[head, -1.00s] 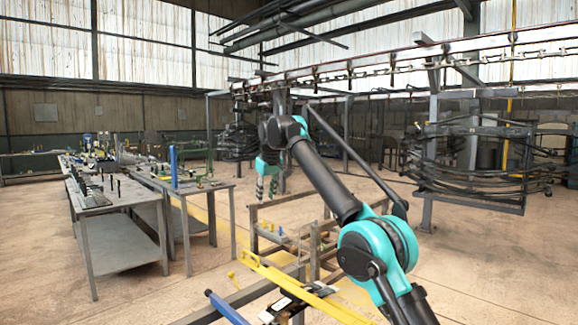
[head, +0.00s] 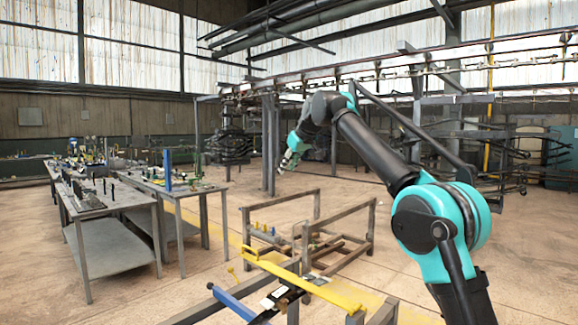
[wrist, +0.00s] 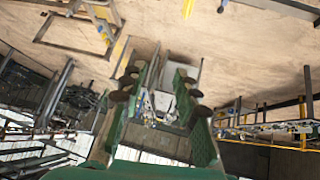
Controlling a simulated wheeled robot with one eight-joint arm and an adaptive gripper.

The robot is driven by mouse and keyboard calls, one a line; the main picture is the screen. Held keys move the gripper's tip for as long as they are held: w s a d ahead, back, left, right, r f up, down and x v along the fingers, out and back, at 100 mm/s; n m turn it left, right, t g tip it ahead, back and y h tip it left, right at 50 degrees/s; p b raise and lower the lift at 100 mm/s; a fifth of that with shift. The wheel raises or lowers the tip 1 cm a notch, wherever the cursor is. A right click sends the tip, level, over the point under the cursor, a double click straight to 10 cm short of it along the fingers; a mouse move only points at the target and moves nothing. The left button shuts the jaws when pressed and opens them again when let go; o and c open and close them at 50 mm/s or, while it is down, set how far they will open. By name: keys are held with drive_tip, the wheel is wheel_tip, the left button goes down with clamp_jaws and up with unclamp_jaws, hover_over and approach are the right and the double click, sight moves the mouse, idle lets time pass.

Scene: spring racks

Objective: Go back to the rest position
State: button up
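My gripper (head: 289,160) is at the end of my raised teal and black arm, in the middle of the head view. It hangs in the air above and behind the low metal frame, tilted down to the left. In the wrist view my gripper (wrist: 160,88) shows two green fingers with dark round pads, spread apart. Nothing is held between them. Only floor and distant bench clutter show through the gap.
Cluttered metal workbenches (head: 110,202) stand at left. A low brown frame (head: 345,255) stands in front, beside a yellow bar (head: 300,282) and a blue bar (head: 233,304). An overhead rail (head: 370,72) runs behind my arm. Open floor lies around the frame.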

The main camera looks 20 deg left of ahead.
drive_tip(key=shift+s+d+r, duration=0.25)
drive_tip(key=shift+d+r, duration=0.15)
drive_tip(key=shift+d, duration=0.2)
drive_tip(key=w+d+f+m+h, duration=0.1)
drive_tip(key=d+f, duration=0.4)
drive_tip(key=d, duration=0.3)
drive_tip(key=w+d+f+m, duration=0.1)
drive_tip(key=d+f+m, duration=0.1)
drive_tip(key=d+f, duration=0.4)
drive_tip(key=s+d+f+m+h, duration=0.1)
drive_tip(key=s+d+f+m, duration=0.15)
drive_tip(key=d+f, duration=0.5)
drive_tip(key=s+d+f+m+h, duration=0.1)
drive_tip(key=s+d+f, duration=0.35)
drive_tip(key=d, duration=0.65)
drive_tip(key=s+d+f+m+h, duration=0.1)
drive_tip(key=s+d+f+m, duration=0.1)
drive_tip(key=s+d+f, duration=0.5)
drive_tip(key=s+d+f+m+h, duration=0.1)
drive_tip(key=s+d+f, duration=0.6)
drive_tip(key=s+f, duration=0.4)
drive_tip(key=s+d+f+m+g+h, duration=0.1)
drive_tip(key=s+d+f+m, duration=0.1)
drive_tip(key=s+d+f, duration=0.5)
drive_tip(key=s+f, duration=0.3)
drive_tip(key=s, duration=0.2)
drive_tip(key=shift+s+d+m+h, duration=0.25)
drive_tip(key=shift+d+m+h, duration=0.05)
drive_tip(key=shift+m, duration=0.05)
